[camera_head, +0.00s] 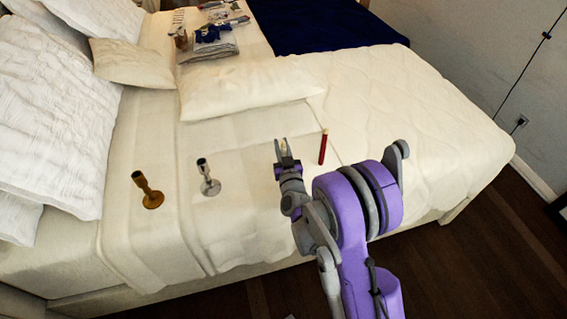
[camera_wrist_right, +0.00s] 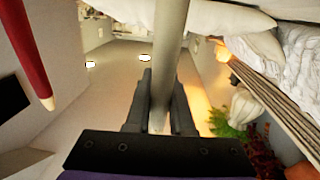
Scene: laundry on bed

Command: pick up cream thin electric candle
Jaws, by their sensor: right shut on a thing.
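The cream thin electric candle (camera_wrist_right: 171,45) is a pale, slim stick in the right wrist view, running up from between my fingers to the top edge. My right gripper (camera_wrist_right: 160,98) is shut on it, with a dark finger on each side. In the head view my right gripper (camera_head: 281,149) is over the bed's near side, and only a small pale bit of the candle (camera_head: 284,146) shows between the fingers. I cannot tell whether the candle still touches the bed. My left gripper is not in view.
Pillows (camera_head: 132,63) and folded items (camera_head: 208,45) lie farther back.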

